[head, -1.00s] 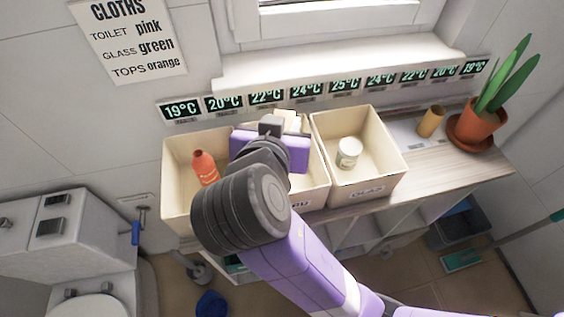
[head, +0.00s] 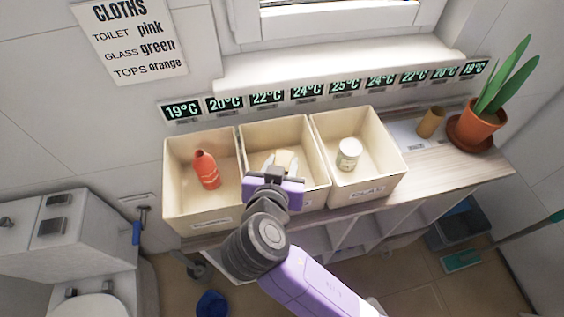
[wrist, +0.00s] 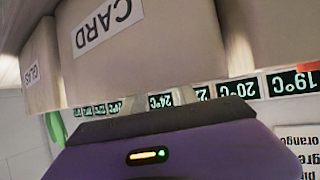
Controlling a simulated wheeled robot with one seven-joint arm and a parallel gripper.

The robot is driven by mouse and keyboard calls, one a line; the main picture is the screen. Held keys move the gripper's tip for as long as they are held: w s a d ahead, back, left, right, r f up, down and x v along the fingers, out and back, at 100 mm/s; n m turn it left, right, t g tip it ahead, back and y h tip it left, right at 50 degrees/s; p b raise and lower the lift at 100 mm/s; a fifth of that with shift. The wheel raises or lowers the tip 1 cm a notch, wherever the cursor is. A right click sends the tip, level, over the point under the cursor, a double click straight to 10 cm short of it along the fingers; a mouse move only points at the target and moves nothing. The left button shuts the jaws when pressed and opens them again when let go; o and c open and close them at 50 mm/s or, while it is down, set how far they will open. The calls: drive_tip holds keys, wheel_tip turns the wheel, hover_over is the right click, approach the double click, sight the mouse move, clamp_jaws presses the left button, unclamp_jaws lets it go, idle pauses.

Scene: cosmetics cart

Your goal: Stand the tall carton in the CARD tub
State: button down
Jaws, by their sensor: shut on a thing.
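The CARD tub is the cream middle tub (head: 275,132) of three on the shelf; its label (wrist: 108,22) reads CARD in the wrist view. My gripper (head: 283,165) is over the front part of this tub, shut on a pale block, the carton (head: 286,160). Only a small part of the carton shows between the light fingers; its lower end is hidden, so I cannot tell whether it touches the tub floor. The wrist view shows my purple gripper body but not the fingertips or the carton.
The left tub (head: 200,141) holds a red bottle (head: 206,169). The right tub (head: 342,120) holds a white jar (head: 348,154). A brown cylinder (head: 431,122) and a potted plant (head: 477,125) stand at the right on the shelf. The wall and window sill are behind the tubs.

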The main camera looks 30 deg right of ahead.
drive_tip(key=c, duration=0.9)
unclamp_jaws()
drive_tip(key=shift+c, duration=0.2)
drive_tip(key=b+v, duration=0.1)
drive_tip(key=v, duration=1.1)
drive_tip(key=shift+b, duration=0.35)
